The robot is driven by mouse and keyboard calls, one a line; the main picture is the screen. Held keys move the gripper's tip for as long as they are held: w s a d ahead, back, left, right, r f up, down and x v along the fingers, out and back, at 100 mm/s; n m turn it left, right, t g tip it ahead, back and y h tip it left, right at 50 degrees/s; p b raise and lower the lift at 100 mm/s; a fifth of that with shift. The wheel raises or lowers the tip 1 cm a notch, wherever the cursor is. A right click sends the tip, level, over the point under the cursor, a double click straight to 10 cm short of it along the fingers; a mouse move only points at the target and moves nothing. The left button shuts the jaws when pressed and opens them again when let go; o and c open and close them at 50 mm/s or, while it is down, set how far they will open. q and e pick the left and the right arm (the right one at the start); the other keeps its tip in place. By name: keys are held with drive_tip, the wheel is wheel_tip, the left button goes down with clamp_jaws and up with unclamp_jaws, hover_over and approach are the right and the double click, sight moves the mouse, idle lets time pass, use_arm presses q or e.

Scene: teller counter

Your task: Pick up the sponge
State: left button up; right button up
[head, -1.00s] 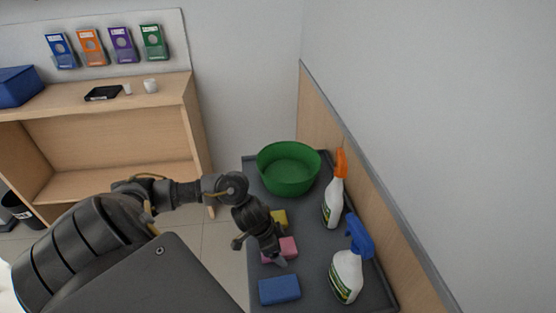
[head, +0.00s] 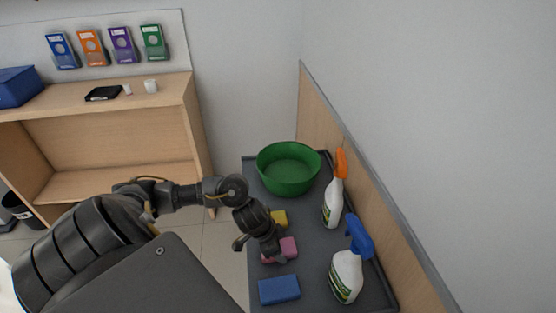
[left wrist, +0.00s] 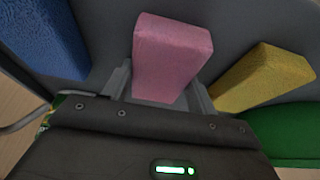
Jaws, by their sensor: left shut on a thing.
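A pink sponge (head: 288,247) lies on the dark grey tray surface in the head view, between a yellow sponge (head: 279,218) and a blue sponge (head: 279,290). My left gripper (head: 274,256) reaches down onto the pink sponge and partly hides it. In the left wrist view the pink sponge (left wrist: 170,58) sits between the two fingers of my left gripper (left wrist: 162,90), which is shut on it. The blue sponge (left wrist: 45,38) is to the left there and the yellow sponge (left wrist: 262,76) to the right. My right gripper is not in view.
A green bowl (head: 289,170) stands at the far end of the grey surface (head: 310,270). A spray bottle with an orange head (head: 334,202) and one with a blue head (head: 347,275) stand along the right side, near the wooden wall panel (head: 345,165).

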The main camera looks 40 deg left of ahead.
sight(283, 246)
use_arm(q)
drive_tip(key=shift+c, duration=0.3)
drive_tip(key=shift+r, duration=0.3)
drive_tip(key=r, duration=0.3)
drive_tip(key=shift+s+a+r, duration=0.15)
drive_tip(key=shift+a+r, duration=0.05)
drive_tip(key=shift+r, duration=0.1)
drive_tip(key=s+r, duration=0.1)
drive_tip(key=s+a+r, duration=0.1)
drive_tip(key=r, duration=0.1)
drive_tip(key=s+a+r, duration=0.1)
drive_tip(key=s+r, duration=0.1)
drive_tip(key=shift+a+p, duration=0.2)
drive_tip(key=shift+p, duration=0.2)
drive_tip(key=s+a+r+b, duration=0.1)
drive_tip(key=s+a+r, duration=0.3)
drive_tip(key=s, duration=0.3)
drive_tip(key=shift+s+a, duration=0.2)
drive_tip(key=shift+s, duration=0.2)
